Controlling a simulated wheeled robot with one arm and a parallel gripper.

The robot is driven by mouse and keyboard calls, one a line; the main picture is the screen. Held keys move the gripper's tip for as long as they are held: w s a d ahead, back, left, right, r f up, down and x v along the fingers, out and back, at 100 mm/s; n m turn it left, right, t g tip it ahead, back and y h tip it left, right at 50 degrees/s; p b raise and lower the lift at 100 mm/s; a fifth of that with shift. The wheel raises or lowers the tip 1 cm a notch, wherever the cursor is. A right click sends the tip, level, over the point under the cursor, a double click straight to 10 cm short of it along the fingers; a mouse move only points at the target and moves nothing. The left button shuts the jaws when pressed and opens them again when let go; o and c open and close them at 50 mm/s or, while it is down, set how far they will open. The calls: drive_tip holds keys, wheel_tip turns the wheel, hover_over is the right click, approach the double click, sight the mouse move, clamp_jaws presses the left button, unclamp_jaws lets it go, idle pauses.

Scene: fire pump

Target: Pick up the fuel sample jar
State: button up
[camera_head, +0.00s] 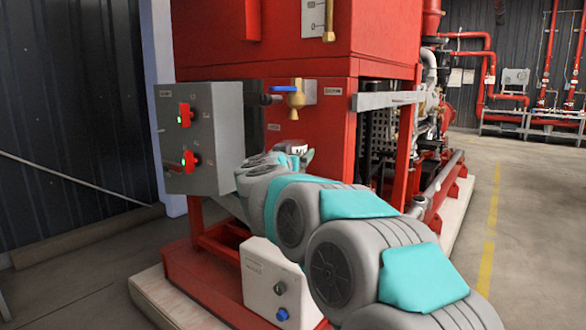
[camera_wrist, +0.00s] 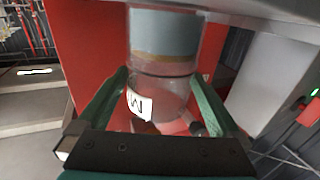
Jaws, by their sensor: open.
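The fuel sample jar (camera_wrist: 163,88) is a clear round jar with a wide grey-blue band and a white label with dark lettering. In the wrist view it stands between the two green fingers of my gripper (camera_wrist: 160,92). The gripper is open around it, and I cannot tell whether either finger touches the glass. In the head view only a small part of the jar (camera_head: 297,148) shows, with its label, below a brass valve (camera_head: 296,99) with a blue handle. My arm hides the rest of the jar and what it rests on.
A grey control box (camera_head: 200,137) with two red switches stands just left of my gripper. The red pump cabinet (camera_head: 330,120) is behind the jar. A white box (camera_head: 272,285) with a blue knob sits low in front. Open floor (camera_head: 530,230) lies to the right.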

drive_tip(key=shift+w, duration=0.25)
clamp_jaws()
drive_tip(key=shift+r, duration=0.1)
idle(0.6)
drive_tip(key=shift+r, duration=0.1)
